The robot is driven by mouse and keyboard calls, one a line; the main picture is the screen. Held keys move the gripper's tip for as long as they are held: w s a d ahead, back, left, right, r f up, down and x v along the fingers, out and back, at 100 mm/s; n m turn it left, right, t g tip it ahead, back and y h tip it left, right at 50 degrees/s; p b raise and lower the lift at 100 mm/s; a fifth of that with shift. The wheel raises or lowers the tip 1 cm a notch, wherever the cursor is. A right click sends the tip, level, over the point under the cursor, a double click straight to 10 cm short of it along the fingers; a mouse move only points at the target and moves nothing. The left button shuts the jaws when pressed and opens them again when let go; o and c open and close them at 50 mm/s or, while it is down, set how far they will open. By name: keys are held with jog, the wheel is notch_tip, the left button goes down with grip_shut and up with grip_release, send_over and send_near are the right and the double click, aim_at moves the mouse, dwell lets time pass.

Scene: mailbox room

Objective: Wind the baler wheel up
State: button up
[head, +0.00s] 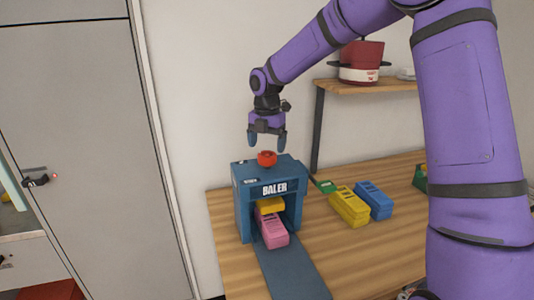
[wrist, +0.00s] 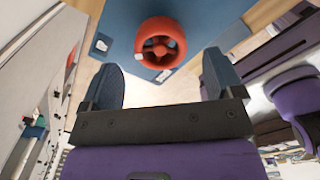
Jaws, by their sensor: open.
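The baler (head: 243,212) is a blue box-shaped press marked "BALER", standing on the wooden table. Its wheel (head: 267,158) is red and sits on top; in the wrist view the red wheel (wrist: 161,44) shows its spokes and a small white mark on the left of its rim. A yellow press part (head: 270,205) shows in the opening, just above a pink block (head: 272,232). My gripper (head: 267,143) points down above the wheel, open and empty, apart from it. In the wrist view its fingers (wrist: 160,82) are spread, with the wheel beyond them.
Yellow blocks (head: 349,205) and a blue block (head: 374,200) lie right of the baler on the table (head: 330,255). A blue strip (head: 290,275) runs forward from its opening. A shelf (head: 375,86) with a red pot (head: 360,62) is behind, right. A grey door (head: 80,130) is left.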

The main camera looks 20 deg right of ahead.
aim_at(267, 154)
notch_tip(267, 154, up, 7)
jog(key=shift+f, duration=0.15)
jog(key=shift+s, duration=0.1)
dwell(0.4)
jog(key=s+d+r+m+t, duration=0.1)
jog(key=s+d+r+m, duration=0.15)
jog(key=s+m, duration=0.55)
jog(key=s+d+r+m+t+h, duration=0.1)
jog(key=s+r+m, duration=0.35)
jog(key=s, duration=0.55)
jog(key=s+d+r+m+t, duration=0.1)
jog(key=s+r+m+t, duration=0.15)
jog(key=s+m, duration=0.6)
jog(key=s+d+f+m+y, duration=0.1)
jog(key=s+d+f+m, duration=0.1)
jog(key=s+m, duration=0.4)
jog(key=s+t, duration=0.1)
jog(key=s, duration=0.3)
jog(key=shift+s+d+f, duration=0.15)
jog(key=shift+s+d, duration=0.05)
jog(key=shift+s, duration=0.2)
